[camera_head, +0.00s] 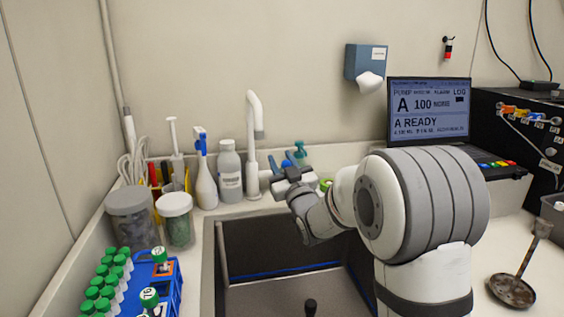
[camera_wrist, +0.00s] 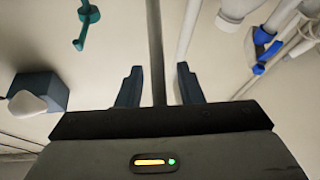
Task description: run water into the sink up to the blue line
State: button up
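The sink (camera_head: 219,285) is set in the counter, with a dark far wall and a greyish floor. The blue line (camera_head: 290,270) runs along its inside walls. I see no water surface or stream that I can make out. The white tap (camera_head: 254,140) stands behind the sink, its spout bent over at the top. My gripper (camera_head: 279,181) is beside the tap's lower part, to its right. In the wrist view its two dark fingers (camera_wrist: 158,86) are open and apart. A thin dark upright strip passes between them in the picture; I cannot tell whether it is the tap lever.
A spray bottle (camera_head: 205,175), a grey bottle (camera_head: 230,170) and lidded jars (camera_head: 131,217) stand left of the tap. A blue rack (camera_head: 170,285) of green-capped tubes is at front left. A teal pump bottle (camera_head: 300,153) is behind my gripper. A screen (camera_head: 429,110) stands at right.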

jog(key=shift+c, duration=0.3)
grip_shut()
jog(key=f+b, duration=0.1)
jog(key=b, duration=0.2)
jog(key=shift+s+f+t+b, duration=0.15)
jog(key=shift+t+b, duration=0.15)
jog(key=f+t+b, duration=0.1)
jog(key=b, duration=0.4)
jog(key=s+f+n+t+y+b, duration=0.1)
jog(key=b, duration=0.4)
jog(key=s+f+y+b, duration=0.1)
jog(key=b, duration=0.4)
jog(key=shift+d+f+t, duration=0.25)
jog(key=shift+f+t, duration=0.15)
jog(key=shift+o, duration=0.3)
grip_release()
jog(key=shift+s+r, duration=0.1)
